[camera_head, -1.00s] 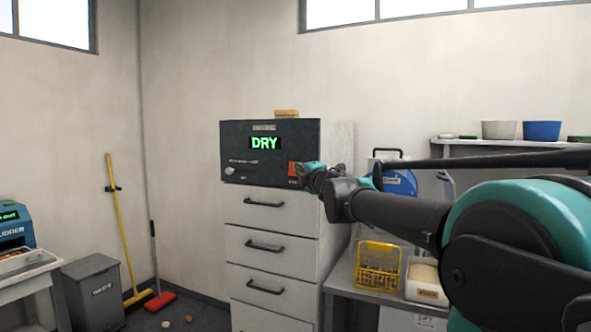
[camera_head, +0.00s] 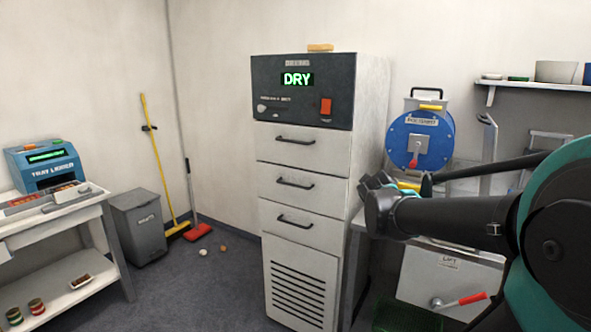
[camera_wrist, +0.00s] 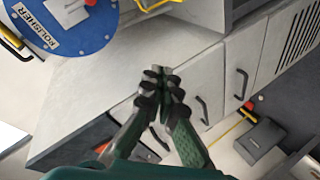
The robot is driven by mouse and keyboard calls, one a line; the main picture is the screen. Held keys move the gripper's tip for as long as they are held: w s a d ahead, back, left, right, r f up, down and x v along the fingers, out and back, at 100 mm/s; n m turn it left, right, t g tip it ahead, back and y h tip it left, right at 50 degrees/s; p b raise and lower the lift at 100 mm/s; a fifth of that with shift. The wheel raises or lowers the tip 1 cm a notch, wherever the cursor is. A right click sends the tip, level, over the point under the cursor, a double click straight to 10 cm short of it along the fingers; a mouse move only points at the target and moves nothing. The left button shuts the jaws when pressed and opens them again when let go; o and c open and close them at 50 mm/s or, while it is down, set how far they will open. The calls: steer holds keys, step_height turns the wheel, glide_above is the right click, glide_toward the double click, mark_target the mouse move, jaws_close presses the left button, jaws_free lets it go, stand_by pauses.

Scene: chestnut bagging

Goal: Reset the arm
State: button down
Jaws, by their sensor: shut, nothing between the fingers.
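My arm reaches in from the right in the head view, with the dark wrist and teal end of my gripper (camera_head: 376,183) beside the right side of the drying cabinet (camera_head: 305,190). In the wrist view my gripper (camera_wrist: 160,88) has its fingertips together with nothing between them. The fingers show above a grey worktop edge and cabinet fronts. The head view hides most of the fingers behind the wrist.
The blue polisher (camera_head: 420,139) stands behind my wrist. A wall shelf (camera_head: 515,82) with pots is at the right. A blue machine (camera_head: 45,165) sits on a white table (camera_head: 62,215) at left. A grey bin (camera_head: 138,227), broom and red brush stand between.

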steer(key=s+a+f+m+g+y, duration=0.1)
steer(key=s+a+f+m+g, duration=0.1)
steer(key=s+f, duration=0.6)
steer(key=s+a+f+m+g+y, duration=0.1)
steer(key=s+f+m+g, duration=0.2)
steer(key=s+f, duration=0.5)
steer(key=s+a+f+m+g+y, duration=0.1)
steer(key=s+f+g, duration=0.3)
steer(key=s+f, duration=0.4)
step_height(320, 180, down, 2)
steer(key=shift+s+a+f+m+y, duration=0.2)
steer(key=shift+s+a+m+y, duration=0.15)
steer(key=shift+a+m, duration=0.45)
